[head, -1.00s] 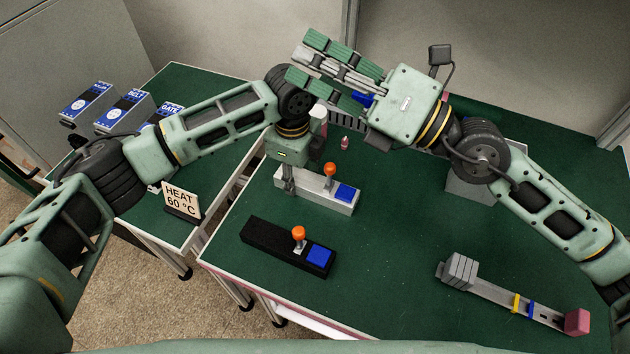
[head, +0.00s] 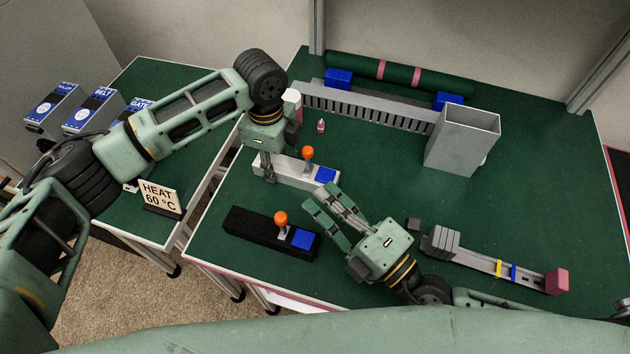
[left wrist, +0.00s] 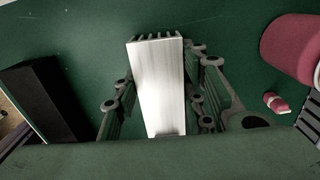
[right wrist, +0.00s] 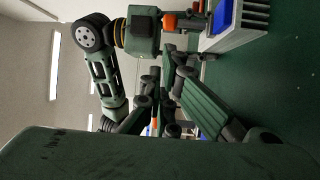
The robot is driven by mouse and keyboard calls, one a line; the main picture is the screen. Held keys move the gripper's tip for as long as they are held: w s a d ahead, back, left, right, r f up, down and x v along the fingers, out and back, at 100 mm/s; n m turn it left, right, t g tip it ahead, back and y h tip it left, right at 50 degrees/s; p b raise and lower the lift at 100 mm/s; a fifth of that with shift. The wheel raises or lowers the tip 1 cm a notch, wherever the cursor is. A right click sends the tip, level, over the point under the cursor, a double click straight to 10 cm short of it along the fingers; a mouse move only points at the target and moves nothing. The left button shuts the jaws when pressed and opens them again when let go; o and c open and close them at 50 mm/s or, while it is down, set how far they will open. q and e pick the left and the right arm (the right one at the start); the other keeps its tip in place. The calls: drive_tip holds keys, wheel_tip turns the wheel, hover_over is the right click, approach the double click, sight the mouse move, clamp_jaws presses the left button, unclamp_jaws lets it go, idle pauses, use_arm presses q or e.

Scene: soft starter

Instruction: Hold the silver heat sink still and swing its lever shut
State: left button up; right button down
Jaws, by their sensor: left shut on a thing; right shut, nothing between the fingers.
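The silver heat sink (head: 292,172) lies on the green table, with a blue block (head: 326,175) at its right end. Its lever (head: 308,153) stands up with an orange knob on top. My left gripper (head: 268,172) is shut on the heat sink's left end; the left wrist view shows the finned silver body (left wrist: 158,88) between the fingers. My right gripper (head: 326,200) is shut and empty, low and just in front of the heat sink's right end, apart from the lever in the head view. The right wrist view shows the orange knob (right wrist: 170,20) beyond the fingers.
A black heat sink (head: 250,228) with its own orange-knobbed lever and blue block lies in front, left of my right gripper. A grey bar with a pink end (head: 556,281) lies at right. A grey open box (head: 462,140) and slotted duct (head: 365,105) stand behind.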

sight(315, 177)
drive_tip(key=x, duration=0.9)
drive_tip(key=shift+s+d, duration=0.4)
drive_tip(key=shift+d, duration=0.4)
idle(0.5)
drive_tip(key=shift+s+d+f, duration=0.25)
drive_tip(key=shift+d+f, duration=0.1)
drive_tip(key=shift+d, duration=0.3)
drive_tip(key=shift+s+d+f, duration=0.3)
drive_tip(key=shift+d+f, duration=0.05)
drive_tip(key=shift+d, duration=0.25)
drive_tip(key=shift+s+d+f, duration=0.25)
drive_tip(key=shift+d+f, duration=0.1)
drive_tip(key=shift+d, duration=0.3)
drive_tip(key=shift+s+d+f, duration=0.2)
drive_tip(key=shift+d+f, duration=0.25)
drive_tip(key=shift+f, duration=0.25)
drive_tip(key=shift+d+f, duration=0.1)
drive_tip(key=shift+f, duration=0.1)
drive_tip(key=shift+r, duration=0.15)
wheel_tip(315, 177, up, 10)
